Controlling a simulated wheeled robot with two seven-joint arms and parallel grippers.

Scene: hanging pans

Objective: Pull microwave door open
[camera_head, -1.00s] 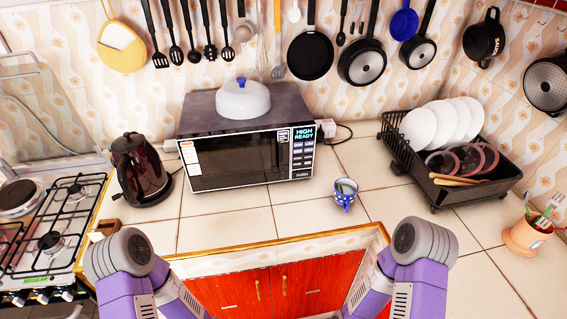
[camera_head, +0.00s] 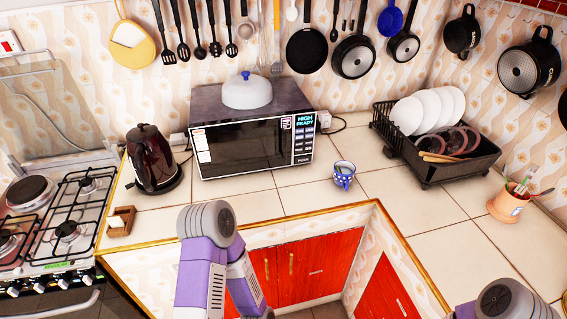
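The microwave (camera_head: 252,128) stands on the tiled counter against the back wall. Its dark-windowed door (camera_head: 243,147) faces me and looks shut. A lit button panel (camera_head: 304,138) is at the right of its front. My two purple arms show at the bottom, the left one left of centre in front of the microwave and the right one in the lower right corner. Neither gripper's fingers show, and nothing of mine touches the microwave.
A black kettle (camera_head: 152,160) stands left of the microwave, beside the gas stove (camera_head: 62,225). A blue-and-white cup (camera_head: 344,175) is on the counter to the right. A black dish rack (camera_head: 436,150) stands farther right. The counter directly before the microwave is clear.

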